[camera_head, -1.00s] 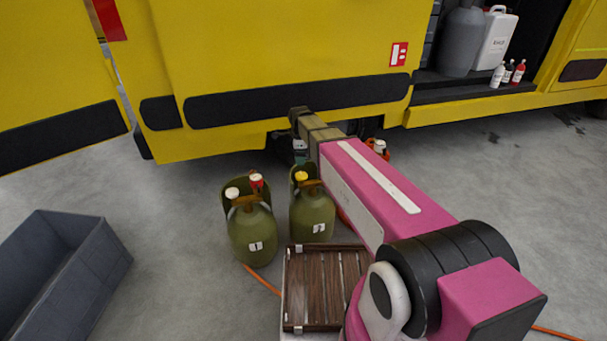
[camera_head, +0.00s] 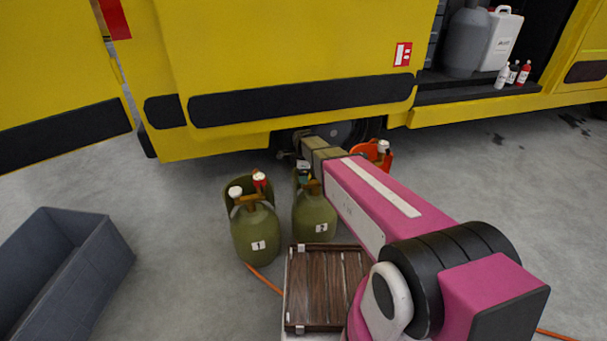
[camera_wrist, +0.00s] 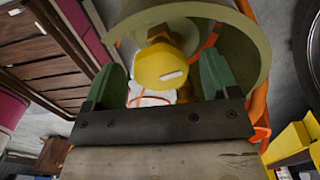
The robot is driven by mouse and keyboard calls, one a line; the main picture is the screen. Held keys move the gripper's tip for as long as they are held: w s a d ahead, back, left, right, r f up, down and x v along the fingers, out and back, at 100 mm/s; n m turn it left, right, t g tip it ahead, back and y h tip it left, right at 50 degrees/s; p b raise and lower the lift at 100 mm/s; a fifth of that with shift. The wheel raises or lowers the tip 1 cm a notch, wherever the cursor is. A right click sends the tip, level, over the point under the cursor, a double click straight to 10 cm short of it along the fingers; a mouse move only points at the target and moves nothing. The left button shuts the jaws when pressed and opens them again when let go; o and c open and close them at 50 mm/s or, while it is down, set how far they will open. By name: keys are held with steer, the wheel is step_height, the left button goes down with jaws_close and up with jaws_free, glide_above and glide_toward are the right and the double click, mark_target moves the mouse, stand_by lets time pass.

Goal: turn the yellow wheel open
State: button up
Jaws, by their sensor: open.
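The yellow wheel (camera_wrist: 160,68) shows large in the wrist view, with a white mark on its face. It sits on a brass-coloured valve inside the olive collar (camera_wrist: 240,40). My gripper (camera_wrist: 162,78) is open, its green fingers on either side of the wheel with gaps showing; I cannot tell whether they touch it. In the head view, the olive cylinder marked 2 (camera_head: 315,218) stands on the floor below my gripper (camera_head: 304,168), which hides the wheel there. The cylinder marked 1 (camera_head: 256,235), with a red wheel (camera_head: 260,180), stands to its left.
A slatted brown wooden crate (camera_head: 325,290) is in front of the cylinders. A grey bin (camera_head: 100,255) stands at left. An orange object with a white top (camera_head: 382,150) is behind my arm. An orange hose (camera_head: 262,280) lies on the floor. The yellow truck (camera_head: 290,45) closes off the back.

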steer(key=c, duration=0.9)
